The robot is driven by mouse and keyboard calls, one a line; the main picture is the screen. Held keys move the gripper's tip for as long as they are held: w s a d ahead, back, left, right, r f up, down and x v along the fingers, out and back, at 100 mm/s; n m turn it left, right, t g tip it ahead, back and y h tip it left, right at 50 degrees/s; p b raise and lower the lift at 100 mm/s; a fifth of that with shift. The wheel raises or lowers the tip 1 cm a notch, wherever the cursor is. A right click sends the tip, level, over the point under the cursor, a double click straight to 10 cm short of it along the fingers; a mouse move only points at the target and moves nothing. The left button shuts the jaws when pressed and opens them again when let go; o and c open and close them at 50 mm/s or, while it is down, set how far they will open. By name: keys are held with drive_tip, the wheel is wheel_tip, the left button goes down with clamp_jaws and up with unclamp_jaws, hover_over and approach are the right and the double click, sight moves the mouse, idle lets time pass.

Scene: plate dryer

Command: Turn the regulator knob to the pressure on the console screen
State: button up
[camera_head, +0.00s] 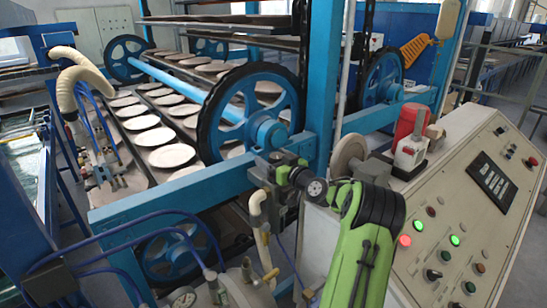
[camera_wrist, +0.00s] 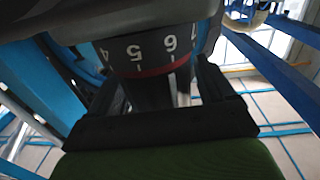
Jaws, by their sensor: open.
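The regulator knob (camera_wrist: 150,52) fills the upper middle of the wrist view. It is dark, with white numbers and a red band; a 5 and a 6 show clearly, and a 4 shows at its left edge. My gripper (camera_wrist: 160,92) is open, with its dark fingers to the left and right of the knob's lower part; I cannot tell whether they touch it. The console screen (camera_head: 492,183) is dark with pale characters that I cannot read.
The sloping console (camera_head: 450,215) at the right carries lit red and green buttons. A blue frame (camera_head: 180,190) with large wheels and racks of white plates (camera_head: 170,156) stands behind. Blue hoses (camera_head: 150,222) and fittings crowd the lower left.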

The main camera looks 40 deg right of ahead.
drive_tip(key=c, duration=1)
drive_tip(key=shift+o, duration=0.2)
drive_tip(key=shift+f+m+h+b, duration=0.1)
drive_tip(key=shift+m+h+b, duration=0.3)
drive_tip(key=shift+h+b, duration=0.5)
drive_tip(key=shift+m+g+h+b, duration=0.45)
drive_tip(key=shift+m+g+h, duration=0.15)
drive_tip(key=shift+m+h, duration=0.4)
drive_tip(key=m+g+h, duration=0.1)
drive_tip(key=h, duration=0.2)
drive_tip(key=shift+s+d+m, duration=0.1)
drive_tip(key=shift+d+m, duration=0.05)
drive_tip(key=shift+m, duration=0.15)
drive_tip(key=shift+s+d+m+g+h+p, duration=0.1)
drive_tip(key=shift+d+m+g+h+p, duration=0.05)
drive_tip(key=shift+m+g+h+p, duration=0.6)
drive_tip(key=shift+d+h, duration=0.1)
drive_tip(key=shift+h, duration=0.15)
